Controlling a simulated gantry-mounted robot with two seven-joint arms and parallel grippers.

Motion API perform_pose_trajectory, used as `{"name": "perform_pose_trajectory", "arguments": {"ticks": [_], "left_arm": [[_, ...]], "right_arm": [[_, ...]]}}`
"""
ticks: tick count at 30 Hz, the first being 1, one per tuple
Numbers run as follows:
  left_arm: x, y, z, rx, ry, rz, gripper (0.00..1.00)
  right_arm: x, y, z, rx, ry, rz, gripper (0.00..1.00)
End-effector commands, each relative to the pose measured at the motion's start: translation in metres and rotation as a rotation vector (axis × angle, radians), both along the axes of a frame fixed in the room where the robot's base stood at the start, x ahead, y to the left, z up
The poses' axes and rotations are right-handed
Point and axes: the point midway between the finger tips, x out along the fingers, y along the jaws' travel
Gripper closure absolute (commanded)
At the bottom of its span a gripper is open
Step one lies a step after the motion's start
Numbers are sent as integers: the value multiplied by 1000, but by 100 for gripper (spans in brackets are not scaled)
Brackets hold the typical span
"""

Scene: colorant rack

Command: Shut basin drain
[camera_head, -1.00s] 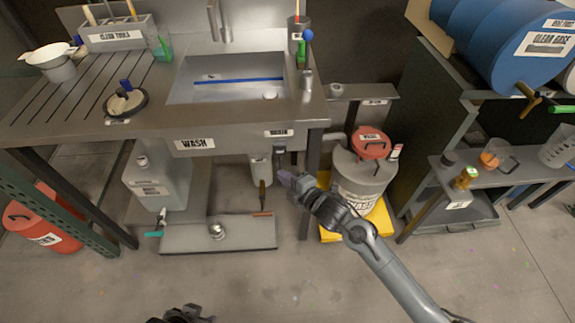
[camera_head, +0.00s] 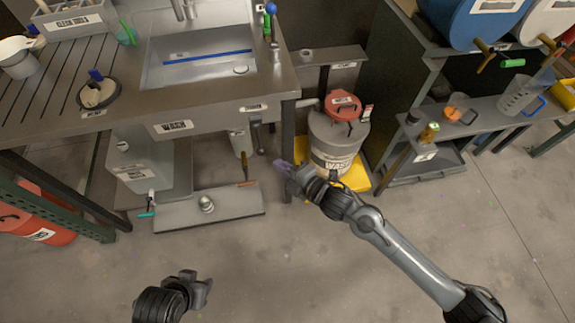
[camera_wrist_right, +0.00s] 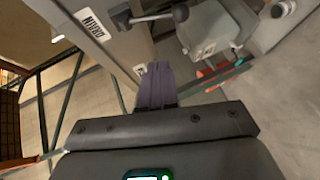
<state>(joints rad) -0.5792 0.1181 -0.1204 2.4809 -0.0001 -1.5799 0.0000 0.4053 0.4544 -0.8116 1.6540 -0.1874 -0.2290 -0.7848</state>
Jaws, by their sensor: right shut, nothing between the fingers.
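The steel wash basin (camera_head: 200,68) is set into the bench and holds water with a blue strip across it. A drain label (camera_head: 253,108) is on the bench front. Below it the dark drain lever (camera_head: 259,138) hangs downward. In the right wrist view the lever (camera_wrist_right: 152,17) with its round knob stands out beside the label (camera_wrist_right: 90,27). My right gripper (camera_head: 281,167) is shut and empty, below and right of the lever, apart from it. Its closed fingers (camera_wrist_right: 157,82) show in the wrist view. My left gripper (camera_head: 202,287) is low in the head view, far from the lever; its jaw opening is unclear.
A bench leg (camera_head: 287,150) stands close by my right gripper. A grey waste can (camera_head: 335,140) with a red lid stands right of it. Under the bench are a grey container (camera_head: 145,165) and a low shelf (camera_head: 225,208). Open floor lies in front.

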Motion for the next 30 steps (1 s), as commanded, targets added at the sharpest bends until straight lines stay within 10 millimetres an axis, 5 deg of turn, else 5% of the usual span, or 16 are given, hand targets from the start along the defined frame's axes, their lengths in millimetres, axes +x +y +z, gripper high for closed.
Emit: {"name": "perform_pose_trajectory", "arguments": {"ticks": [23, 30], "left_arm": [[0, 0, 6, 1, 2, 0, 57], [0, -1, 24, -5, 3, 5, 57]], "right_arm": [[-14, -13, 3, 0, 6, 0, 100], [-59, -3, -31, 33, 125, -5, 100]]}}
